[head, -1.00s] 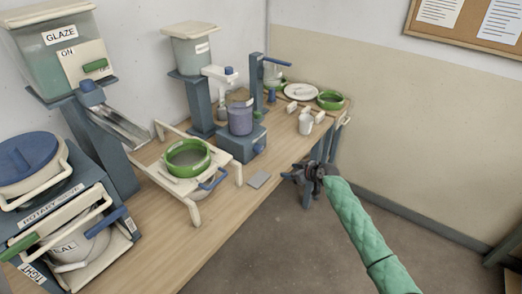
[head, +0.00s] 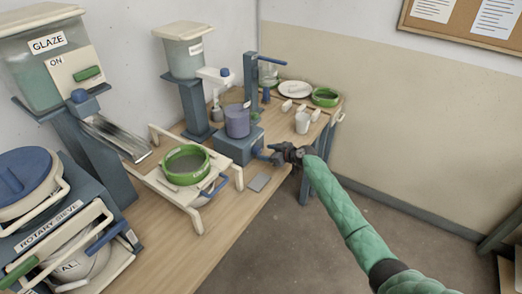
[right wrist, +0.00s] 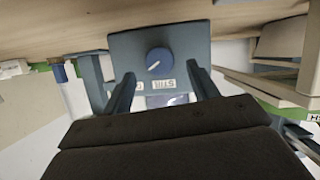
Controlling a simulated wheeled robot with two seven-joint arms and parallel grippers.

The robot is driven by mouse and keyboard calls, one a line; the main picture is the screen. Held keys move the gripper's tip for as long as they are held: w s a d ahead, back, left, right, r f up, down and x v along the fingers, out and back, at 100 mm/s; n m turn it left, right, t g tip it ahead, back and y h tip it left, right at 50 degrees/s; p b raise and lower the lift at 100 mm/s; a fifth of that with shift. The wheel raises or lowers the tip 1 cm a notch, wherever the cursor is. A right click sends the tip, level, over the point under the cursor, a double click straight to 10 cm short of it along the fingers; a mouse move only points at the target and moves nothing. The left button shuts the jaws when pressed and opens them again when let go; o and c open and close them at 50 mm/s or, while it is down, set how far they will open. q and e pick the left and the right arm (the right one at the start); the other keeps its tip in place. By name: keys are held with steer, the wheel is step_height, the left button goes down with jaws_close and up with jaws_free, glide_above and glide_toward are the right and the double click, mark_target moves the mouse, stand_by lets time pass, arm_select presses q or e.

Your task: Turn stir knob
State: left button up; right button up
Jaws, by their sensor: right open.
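The round blue stir knob (right wrist: 160,61) with a white pointer line is on the blue-grey front of the stirrer base, close ahead in the right wrist view. A white STIR label (right wrist: 166,84) reads upside down beside it. In the head view the stirrer base (head: 232,146) carries a bluish-purple bucket (head: 237,122). My right gripper (head: 268,155) is at the right side of this base. In the right wrist view its two fingers (right wrist: 163,88) are spread, with the knob framed between and beyond them, apart from both. My left gripper is not in view.
A cream stand holds a green-rimmed sieve (head: 187,162) left of the stirrer. A grey tile (head: 259,183) lies near the table's front edge. A white cup (head: 302,122), a plate (head: 294,89) and a green ring (head: 325,97) are farther back. Open floor lies right of the table.

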mark_target(260, 151)
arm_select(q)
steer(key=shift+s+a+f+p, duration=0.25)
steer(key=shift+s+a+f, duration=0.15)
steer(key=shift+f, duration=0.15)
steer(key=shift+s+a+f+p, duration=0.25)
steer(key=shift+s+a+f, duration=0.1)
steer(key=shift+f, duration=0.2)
arm_select(e)
steer(key=shift+x, duration=1.9)
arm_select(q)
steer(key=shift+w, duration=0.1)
arm_select(e)
steer(key=shift+f, duration=0.1)
steer(key=c, duration=1)
